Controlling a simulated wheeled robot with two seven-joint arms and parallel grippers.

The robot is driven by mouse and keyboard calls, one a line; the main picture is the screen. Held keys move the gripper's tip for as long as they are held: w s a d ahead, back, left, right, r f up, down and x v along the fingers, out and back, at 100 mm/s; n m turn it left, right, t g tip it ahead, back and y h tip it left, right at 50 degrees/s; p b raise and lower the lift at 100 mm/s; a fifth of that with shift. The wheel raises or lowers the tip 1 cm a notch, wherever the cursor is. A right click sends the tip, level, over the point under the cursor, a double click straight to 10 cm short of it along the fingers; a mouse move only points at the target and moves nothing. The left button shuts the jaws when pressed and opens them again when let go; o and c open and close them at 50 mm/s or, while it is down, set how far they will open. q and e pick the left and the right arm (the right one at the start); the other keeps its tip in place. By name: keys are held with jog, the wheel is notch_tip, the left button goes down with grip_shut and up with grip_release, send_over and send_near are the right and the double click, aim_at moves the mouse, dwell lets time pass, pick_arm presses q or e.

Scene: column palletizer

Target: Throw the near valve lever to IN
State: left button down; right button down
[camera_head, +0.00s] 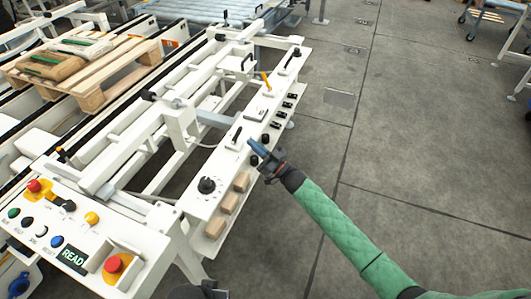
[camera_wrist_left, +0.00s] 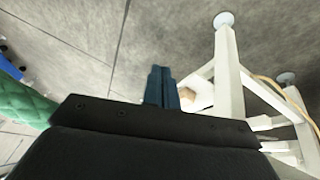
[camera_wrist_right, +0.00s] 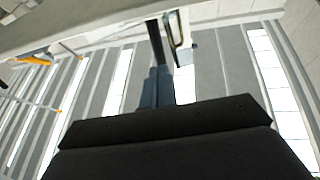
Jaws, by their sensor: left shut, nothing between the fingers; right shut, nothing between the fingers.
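The white valve panel (camera_head: 219,170) runs up the middle of the head view. A black lever in a slot (camera_head: 237,135) stands on it, just left of my right gripper (camera_head: 257,147). I take it for the near valve lever, but cannot read its labels. My right gripper is shut and empty, its blue fingertips over the panel's right edge. In the right wrist view, a dark bar (camera_wrist_right: 156,42) rises beyond the shut fingertips (camera_wrist_right: 158,85); contact cannot be told. My left gripper's shut blue fingers (camera_wrist_left: 162,85) are empty in the left wrist view, low beside a white frame leg.
A button console (camera_head: 75,232) stands at lower left. A pallet (camera_head: 100,85) carries sacks at upper left.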

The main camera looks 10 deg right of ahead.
aim_at(237, 135)
pick_arm(q)
jog(key=shift+s+a+r+p, duration=0.3)
jog(key=shift+a+r+p, duration=0.05)
jog(key=shift+a+r, duration=0.35)
pick_arm(e)
jog(key=shift+x, duration=1.75)
pick_arm(q)
jog(key=shift+a+r, duration=0.1)
jog(key=shift+r, duration=0.05)
pick_arm(e)
jog(key=shift+r, duration=0.1)
